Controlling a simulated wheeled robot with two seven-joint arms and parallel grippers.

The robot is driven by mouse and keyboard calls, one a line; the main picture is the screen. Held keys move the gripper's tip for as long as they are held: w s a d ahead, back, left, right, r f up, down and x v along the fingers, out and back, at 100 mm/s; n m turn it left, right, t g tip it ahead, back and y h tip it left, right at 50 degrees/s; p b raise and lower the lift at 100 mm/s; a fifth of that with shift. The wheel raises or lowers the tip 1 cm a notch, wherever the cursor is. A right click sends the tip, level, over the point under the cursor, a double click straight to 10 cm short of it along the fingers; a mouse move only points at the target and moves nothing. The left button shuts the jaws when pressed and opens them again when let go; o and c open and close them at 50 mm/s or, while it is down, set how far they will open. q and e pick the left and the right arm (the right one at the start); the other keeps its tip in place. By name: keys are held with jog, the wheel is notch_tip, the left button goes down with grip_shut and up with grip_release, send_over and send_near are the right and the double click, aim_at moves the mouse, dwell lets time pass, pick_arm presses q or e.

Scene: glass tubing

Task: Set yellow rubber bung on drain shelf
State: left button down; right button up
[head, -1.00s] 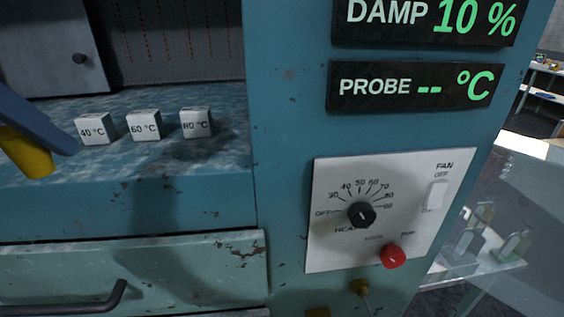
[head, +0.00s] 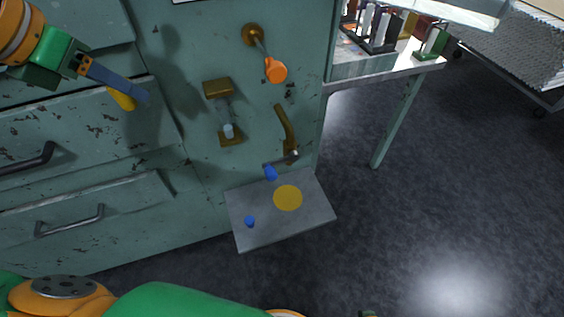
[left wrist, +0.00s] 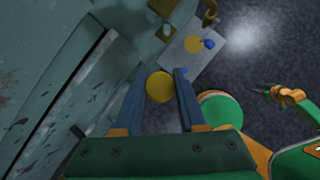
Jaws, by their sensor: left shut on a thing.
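My left gripper (head: 132,93) is shut on the yellow rubber bung (head: 121,99), in front of the cabinet's drawers. The left wrist view shows the bung (left wrist: 159,87) between the two blue fingers. The drain shelf (head: 313,214) is a grey plate low at the cabinet's foot, below and right of the gripper in the head view. A flat yellow disc (head: 288,197) is on it. The bung is apart from the shelf. A dark-tipped end of my right arm, likely the right gripper (left wrist: 260,90), shows small in the left wrist view; its jaw state is unclear.
A small blue piece (head: 249,221) is on the shelf's left part; another blue piece (head: 270,172) is at its back edge. Brass fittings (head: 286,130) and an orange knob (head: 276,69) stick out above. Drawer handles (head: 70,221) project at left. Open floor lies right.

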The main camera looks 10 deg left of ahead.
pick_arm(q)
jog(key=d+f+m+g+h+b, duration=0.1)
jog(key=d+f+m+h+b, duration=0.15)
jog(key=f+b, duration=1.55)
pick_arm(e)
notch_tip(320, 180, down, 17)
jog(key=w, duration=0.3)
pick_arm(q)
jog(key=m+g+b, duration=0.1)
jog(key=m+b, duration=0.2)
jog(key=m, duration=0.1)
send_near(279, 218)
jog(key=shift+w+d+f+h, duration=0.4)
jog(key=shift+w+f+h, duration=0.05)
jog(key=shift+w, duration=0.3)
jog(key=shift+w+d+f, duration=0.15)
jog(key=shift+w+f, duration=0.05)
jog(key=shift+f, duration=0.1)
notch_tip(279, 218, down, 3)
jog(key=shift+w+d+b, duration=0.15)
jog(key=shift+d+b, duration=0.05)
jog(key=shift+b, duration=0.3)
jog(key=shift+f, duration=0.2)
pick_arm(e)
notch_tip(279, 218, up, 7)
jog(key=w+t, duration=0.1)
jog(key=shift+a, duration=0.25)
